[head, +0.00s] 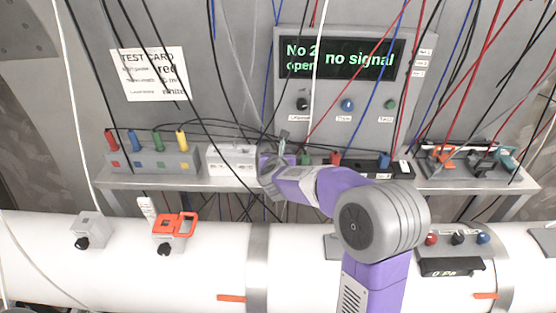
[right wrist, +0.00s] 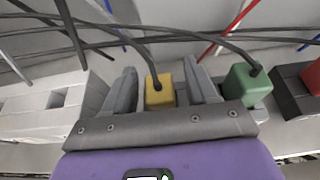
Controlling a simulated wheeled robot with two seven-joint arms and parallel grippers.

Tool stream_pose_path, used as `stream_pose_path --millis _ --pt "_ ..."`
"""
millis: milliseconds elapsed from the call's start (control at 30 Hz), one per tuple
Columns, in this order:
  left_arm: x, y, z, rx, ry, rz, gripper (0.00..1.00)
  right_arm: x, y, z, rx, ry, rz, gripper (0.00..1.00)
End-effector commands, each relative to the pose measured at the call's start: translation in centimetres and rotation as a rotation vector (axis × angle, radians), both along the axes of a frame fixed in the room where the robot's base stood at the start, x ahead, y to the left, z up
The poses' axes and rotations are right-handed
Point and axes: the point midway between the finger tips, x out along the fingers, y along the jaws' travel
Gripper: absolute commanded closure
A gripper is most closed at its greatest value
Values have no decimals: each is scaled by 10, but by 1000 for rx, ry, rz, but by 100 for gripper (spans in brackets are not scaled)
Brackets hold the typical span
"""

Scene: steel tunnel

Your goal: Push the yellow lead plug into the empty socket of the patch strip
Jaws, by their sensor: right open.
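My right gripper (head: 282,146) is over the shelf, between a white block with square openings (head: 231,159) and a row of coloured plugs. The right wrist view shows its two fingers (right wrist: 162,80) apart, one on each side of a yellow plug (right wrist: 160,96) with a black lead. I cannot tell whether they touch it. In the head view the gripper hides this plug. A green plug (right wrist: 247,88) is just right of the fingers. The white block's openings (right wrist: 58,97) look empty; I cannot tell if it is the patch strip. My left gripper is not in view.
A grey block (head: 152,162) with red, blue, green and yellow plugs stands at the left of the shelf (head: 125,183). A panel (head: 342,57) reads "No 2 open" and "no signal". Many hanging leads cross the space. White pipe (head: 40,250) runs below.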

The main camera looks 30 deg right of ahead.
Motion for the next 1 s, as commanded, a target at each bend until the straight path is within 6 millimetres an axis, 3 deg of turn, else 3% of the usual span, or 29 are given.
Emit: stream_pose_path --millis 267,633,867,1000 --pt "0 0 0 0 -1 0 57 4 -3 -2 1 0 0 43" --pt "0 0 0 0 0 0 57 4 -3 -2 1 1 0 96" --pt "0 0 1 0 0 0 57 4 -3 -1 0 0 0 98" --pt "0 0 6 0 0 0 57 4 -2 14 1 -3 0 98"
